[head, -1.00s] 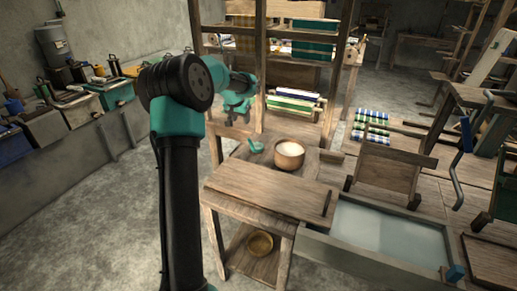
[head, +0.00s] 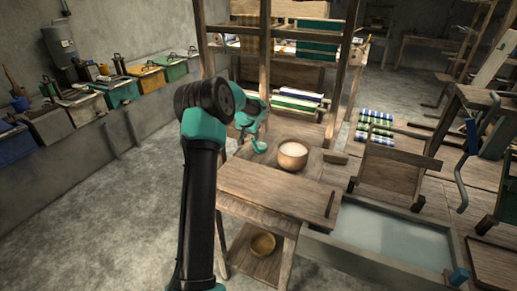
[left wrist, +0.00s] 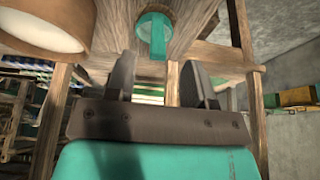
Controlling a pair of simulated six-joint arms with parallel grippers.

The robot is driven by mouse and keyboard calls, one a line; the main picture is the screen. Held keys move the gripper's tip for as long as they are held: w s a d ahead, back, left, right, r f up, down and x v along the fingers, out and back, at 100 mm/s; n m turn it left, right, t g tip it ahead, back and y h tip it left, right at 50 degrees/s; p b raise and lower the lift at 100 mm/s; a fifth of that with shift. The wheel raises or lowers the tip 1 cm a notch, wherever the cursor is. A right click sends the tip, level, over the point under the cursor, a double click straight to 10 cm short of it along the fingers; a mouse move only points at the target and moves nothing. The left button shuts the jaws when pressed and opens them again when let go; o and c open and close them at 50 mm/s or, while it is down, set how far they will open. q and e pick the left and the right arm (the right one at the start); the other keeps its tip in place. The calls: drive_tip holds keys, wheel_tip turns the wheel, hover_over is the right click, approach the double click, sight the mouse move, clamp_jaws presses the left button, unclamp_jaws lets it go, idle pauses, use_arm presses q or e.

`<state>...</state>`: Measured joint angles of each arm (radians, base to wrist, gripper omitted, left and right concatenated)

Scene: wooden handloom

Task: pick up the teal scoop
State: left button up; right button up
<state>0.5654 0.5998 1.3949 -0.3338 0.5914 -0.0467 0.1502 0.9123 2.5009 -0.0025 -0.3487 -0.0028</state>
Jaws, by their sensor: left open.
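The teal scoop (head: 260,147) lies on the wooden bench, left of a round bowl (head: 292,157) with white contents. In the left wrist view the scoop (left wrist: 152,35) is at the top centre, its handle pointing down toward the gap between my fingers. My left gripper (head: 254,132) is just above and behind the scoop in the head view and partly merges with it. In the left wrist view my left gripper (left wrist: 158,65) is open with nothing between its fingers. I cannot tell the exact gap to the handle. My right gripper is not in view.
The bowl (left wrist: 45,25) is close on the left in the left wrist view. Upright wooden loom posts (head: 265,60) stand behind the bench. A wooden board (head: 278,190) lies at the bench's front, with a water-filled trough (head: 385,240) to its right.

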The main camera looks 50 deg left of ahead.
sight(253, 142)
use_arm(q)
drive_tip(key=shift+x, duration=2.6)
drive_tip(key=shift+d, duration=0.15)
drive_tip(key=shift+c, duration=0.3)
clamp_jaws()
